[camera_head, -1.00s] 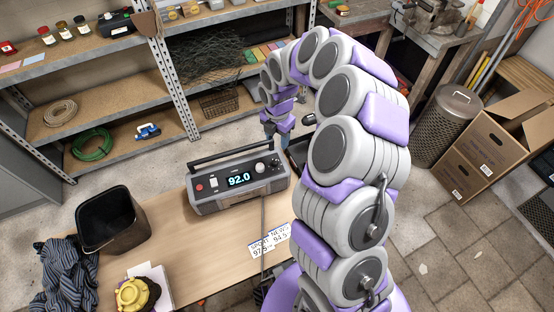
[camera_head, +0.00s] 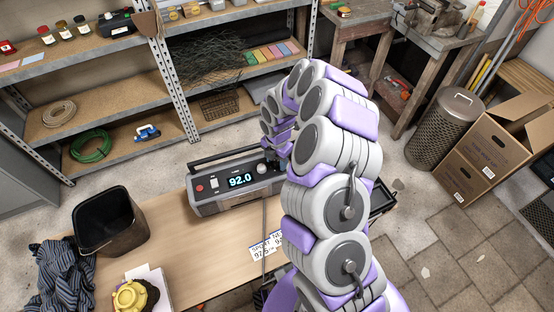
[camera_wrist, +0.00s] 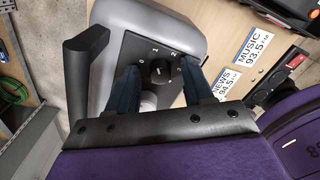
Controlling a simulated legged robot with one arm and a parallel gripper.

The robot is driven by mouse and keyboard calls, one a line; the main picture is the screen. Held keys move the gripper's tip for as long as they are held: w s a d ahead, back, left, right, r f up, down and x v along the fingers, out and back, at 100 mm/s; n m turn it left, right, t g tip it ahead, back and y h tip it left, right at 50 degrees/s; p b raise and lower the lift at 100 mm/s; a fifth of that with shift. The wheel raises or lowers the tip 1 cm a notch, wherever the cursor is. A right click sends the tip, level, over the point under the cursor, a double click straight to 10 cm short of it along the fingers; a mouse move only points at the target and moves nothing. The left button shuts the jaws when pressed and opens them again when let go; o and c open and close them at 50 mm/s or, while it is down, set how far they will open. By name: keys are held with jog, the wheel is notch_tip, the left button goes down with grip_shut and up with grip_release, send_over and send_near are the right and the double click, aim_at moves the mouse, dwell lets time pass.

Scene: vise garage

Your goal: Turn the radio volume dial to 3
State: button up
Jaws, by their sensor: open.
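The grey radio (camera_head: 225,200) stands on the wooden table and its display reads 92.0. In the wrist view the black volume dial (camera_wrist: 158,71) has the marks 0, 1, 2 and 3 around it. Its pointer is too small to read surely. My gripper (camera_wrist: 158,78) is open, with one blue finger on each side of the dial. Contact with the dial cannot be told. A pale round knob (camera_wrist: 148,101) also shows between the fingers, nearer the palm. In the head view my arm hides most of the gripper and the radio's right end.
The radio's black handle (camera_wrist: 82,60) stands out on the left in the wrist view. Paper cards with station numbers (camera_head: 264,247) lie in front of the radio. A dark bin (camera_head: 108,222), a striped cloth (camera_head: 65,275) and a yellow object (camera_head: 133,295) are at the left.

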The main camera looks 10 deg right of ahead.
aim_at(276, 162)
jog(key=shift+a, duration=0.25)
jog(key=c, duration=0.3)
jog(key=shift+d, duration=0.25)
jog(key=c, duration=0.5)
grip_shut()
dwell(0.4)
jog(key=o, duration=0.8)
grip_release()
notch_tip(276, 162, up, 17)
jog(key=p, duration=0.3)
jog(key=shift+r, duration=0.2)
